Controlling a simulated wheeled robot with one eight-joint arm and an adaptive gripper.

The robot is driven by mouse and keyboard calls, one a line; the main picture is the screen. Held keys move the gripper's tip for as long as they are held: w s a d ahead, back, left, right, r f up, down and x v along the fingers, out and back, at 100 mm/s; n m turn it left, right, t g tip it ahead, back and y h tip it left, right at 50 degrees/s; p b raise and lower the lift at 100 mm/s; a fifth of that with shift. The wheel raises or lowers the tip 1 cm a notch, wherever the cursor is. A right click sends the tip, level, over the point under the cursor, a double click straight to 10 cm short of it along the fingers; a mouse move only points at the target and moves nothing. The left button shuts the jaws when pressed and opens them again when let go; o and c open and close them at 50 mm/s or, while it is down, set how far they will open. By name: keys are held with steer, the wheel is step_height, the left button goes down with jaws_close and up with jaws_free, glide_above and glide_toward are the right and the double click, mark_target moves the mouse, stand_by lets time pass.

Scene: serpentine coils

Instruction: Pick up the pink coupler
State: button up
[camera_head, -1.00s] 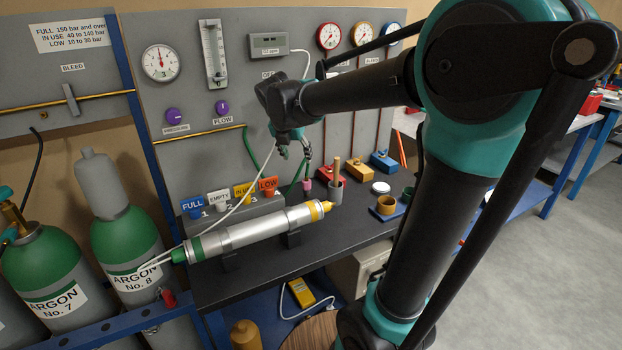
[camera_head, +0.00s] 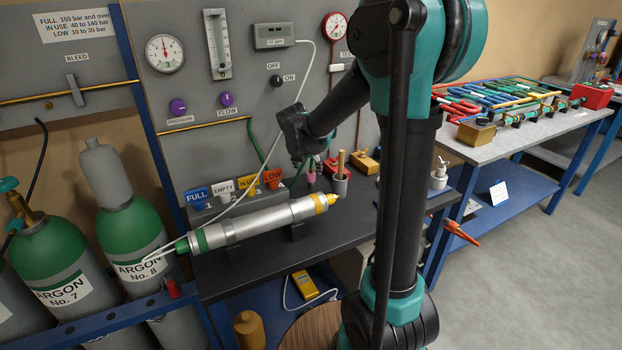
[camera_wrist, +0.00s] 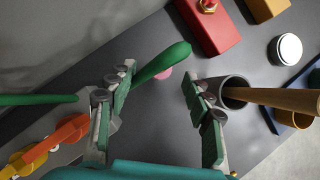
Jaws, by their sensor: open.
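The pink coupler (camera_head: 310,178) stands on the dark bench, left of a grey cup (camera_head: 341,184) with a wooden handle in it. In the wrist view only a pink sliver of the coupler (camera_wrist: 163,74) shows, between my fingers and mostly hidden by a green hose-like piece (camera_wrist: 160,64). My gripper (camera_wrist: 157,84) is open, with one finger on each side of that piece. In the head view my gripper (camera_head: 304,162) is just above the coupler. I cannot tell its exact height or whether it touches anything.
The grey cup (camera_wrist: 236,90) is close beside my right finger in the wrist view. A red box (camera_wrist: 209,24) lies beyond. Coloured tags (camera_head: 235,187) and a silver cylinder (camera_head: 260,219) are to the left. The gauge panel (camera_head: 205,100) stands behind.

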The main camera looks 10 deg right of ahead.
mark_target(310, 170)
steer(key=shift+x, duration=2.2)
steer(key=shift+d, duration=0.1)
steer(key=shift+c, duration=0.4)
jaws_close()
